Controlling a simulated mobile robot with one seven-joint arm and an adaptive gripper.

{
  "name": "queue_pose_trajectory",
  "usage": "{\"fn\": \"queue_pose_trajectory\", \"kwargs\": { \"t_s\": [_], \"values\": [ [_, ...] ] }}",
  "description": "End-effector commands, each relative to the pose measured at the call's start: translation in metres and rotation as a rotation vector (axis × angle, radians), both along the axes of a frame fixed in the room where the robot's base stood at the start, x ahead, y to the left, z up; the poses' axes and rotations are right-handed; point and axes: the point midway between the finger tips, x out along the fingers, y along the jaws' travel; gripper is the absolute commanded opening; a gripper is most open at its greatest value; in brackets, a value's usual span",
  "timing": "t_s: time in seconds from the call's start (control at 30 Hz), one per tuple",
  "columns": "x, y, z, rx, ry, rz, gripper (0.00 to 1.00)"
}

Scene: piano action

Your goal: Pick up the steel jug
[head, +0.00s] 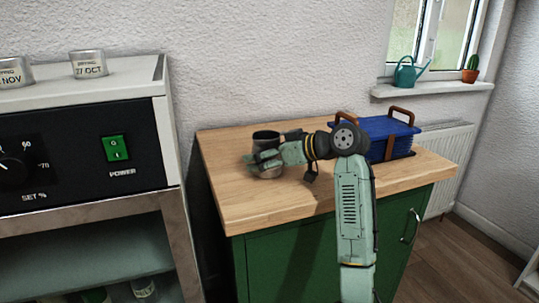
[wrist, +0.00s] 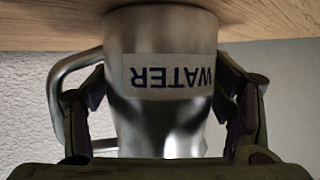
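The steel jug (head: 266,138) stands upright near the left end of the wooden counter top. In the wrist view, which is upside down, the jug (wrist: 160,110) fills the middle, with a label reading WATER and its handle at the left. My gripper (head: 264,159) is at the jug in the head view. In the wrist view, my gripper (wrist: 162,80) has one finger on each side of the jug body, the left one by the handle. The fingers look spread and very close to the jug; firm contact is not clear.
A blue case or rack (head: 372,130) with brown handles stands at the counter's right. A grey cabinet (head: 90,120) with a green power switch stands at the left. A teal watering can (head: 408,73) and a cactus pot (head: 470,75) sit on the windowsill. The counter's front is clear.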

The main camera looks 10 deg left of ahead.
Motion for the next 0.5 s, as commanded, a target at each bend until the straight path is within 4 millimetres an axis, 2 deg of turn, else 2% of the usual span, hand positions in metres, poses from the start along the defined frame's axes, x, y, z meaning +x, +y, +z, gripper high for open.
{"fn": "queue_pose_trajectory", "kwargs": {
  "t_s": [0.07, 0.5],
  "values": [
    [0.0, -0.0002, 0.0001, 0.0, 0.0, 0.0, 0.7],
    [0.0, -0.0004, 0.0003, 0.0, 0.0, 0.0, 0.4]
  ]
}}
